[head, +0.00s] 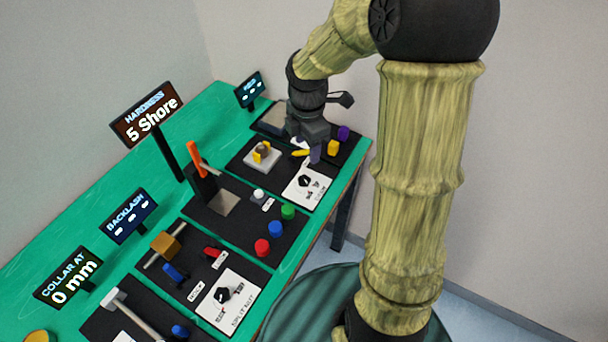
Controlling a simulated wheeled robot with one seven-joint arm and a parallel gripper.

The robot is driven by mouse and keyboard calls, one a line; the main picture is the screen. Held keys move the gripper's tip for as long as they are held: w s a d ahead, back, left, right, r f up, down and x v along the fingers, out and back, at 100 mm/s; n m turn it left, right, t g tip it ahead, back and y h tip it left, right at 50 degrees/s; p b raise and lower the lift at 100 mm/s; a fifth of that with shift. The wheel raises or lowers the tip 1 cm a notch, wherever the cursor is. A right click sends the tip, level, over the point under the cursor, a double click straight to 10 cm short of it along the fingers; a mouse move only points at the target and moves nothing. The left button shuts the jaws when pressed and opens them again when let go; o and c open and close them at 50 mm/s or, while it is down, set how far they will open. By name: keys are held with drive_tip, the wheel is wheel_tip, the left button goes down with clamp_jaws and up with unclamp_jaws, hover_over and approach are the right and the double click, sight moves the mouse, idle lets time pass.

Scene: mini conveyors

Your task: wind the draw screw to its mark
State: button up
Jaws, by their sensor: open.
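No part reads clearly as the draw screw or its mark in the head view, so I cannot tell which it is. My gripper (308,152) hangs low over the far station, its jaws open. A yellow piece and a purple piece show close to its tips; contact cannot be told. Left of it, a pale block (255,163) carries yellow parts around a dull round piece. Nearer is a white panel (300,194) with a black knob (305,181). The gripper and wrist hide part of the station behind them.
A yellow block (333,147) and purple block (343,133) stand right of my gripper. An orange-handled lever (196,157), several coloured knobs and a split-nut panel (227,300) are nearer on the green table (100,206). Signs (147,114) rise along its left side.

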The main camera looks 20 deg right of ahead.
sight(304, 178)
drive_tip(key=w+n, duration=0.1)
drive_tip(key=n, duration=0.1)
drive_tip(key=w+n, duration=0.1)
drive_tip(key=n, duration=0.2)
drive_tip(key=w+n, duration=0.2)
drive_tip(key=shift+d+g, duration=0.15)
drive_tip(key=shift+g, duration=0.15)
wheel_tip(304, 178, down, 18)
drive_tip(key=shift+r, duration=0.25)
drive_tip(key=c, duration=1)
